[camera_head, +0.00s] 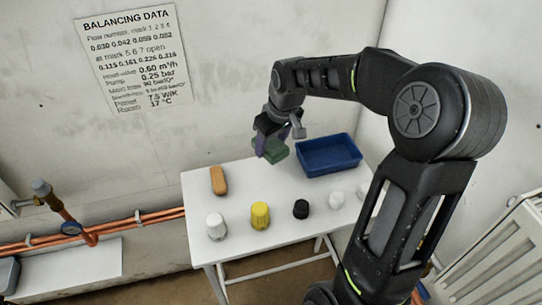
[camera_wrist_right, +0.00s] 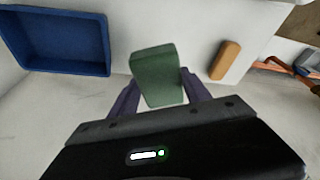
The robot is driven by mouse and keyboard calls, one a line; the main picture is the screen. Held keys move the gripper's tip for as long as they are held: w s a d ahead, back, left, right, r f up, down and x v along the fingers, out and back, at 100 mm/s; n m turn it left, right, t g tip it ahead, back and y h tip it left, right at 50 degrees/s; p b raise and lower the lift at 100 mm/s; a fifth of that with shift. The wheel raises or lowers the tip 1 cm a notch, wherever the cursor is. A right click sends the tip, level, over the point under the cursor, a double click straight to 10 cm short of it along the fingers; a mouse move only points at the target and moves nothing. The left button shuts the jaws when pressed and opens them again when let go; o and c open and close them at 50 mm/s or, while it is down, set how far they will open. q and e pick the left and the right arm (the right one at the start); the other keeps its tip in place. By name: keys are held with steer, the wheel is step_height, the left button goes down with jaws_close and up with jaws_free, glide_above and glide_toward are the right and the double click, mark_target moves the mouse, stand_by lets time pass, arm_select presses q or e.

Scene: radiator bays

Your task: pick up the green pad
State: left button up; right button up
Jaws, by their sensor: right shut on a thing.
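The green pad (camera_head: 274,150) is a dark green block. My right gripper (camera_head: 271,141) is shut on it and holds it up above the far side of the white table. In the right wrist view the pad (camera_wrist_right: 157,76) sits between the two purple fingers of the gripper (camera_wrist_right: 160,95). The fingers partly cover its sides. My left gripper is not in view.
A blue tray (camera_head: 329,171) stands on the white table (camera_head: 278,219), right of the pad. An orange block (camera_head: 218,181) lies at the left. White (camera_head: 216,226), yellow (camera_head: 260,215) and black (camera_head: 301,209) knobs stand along the front. Copper pipes (camera_head: 137,221) run along the wall.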

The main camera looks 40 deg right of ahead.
steer(key=shift+r, duration=0.55)
stand_by(0.5)
steer(key=shift+w+d+m, duration=0.1)
steer(key=shift+d+m, duration=0.05)
steer(key=shift+m, duration=0.55)
steer(key=shift+w+d+f+m, duration=0.1)
steer(key=shift+f+m, duration=0.1)
steer(key=shift+m, duration=0.1)
steer(key=shift+w+a+f+m+h, duration=0.15)
steer(key=shift+a+f+m+h, duration=0.15)
steer(key=shift+m, duration=0.1)
steer(key=w+a+f, duration=0.1)
steer(key=a, duration=0.4)
steer(key=w+a+f+n, duration=0.1)
steer(key=a, duration=0.5)
steer(key=w+a+f+n, duration=0.1)
steer(key=a, duration=0.4)
steer(key=shift+w+a+f, duration=0.3)
steer(key=shift+a+f, duration=0.1)
steer(key=shift+a, duration=0.2)
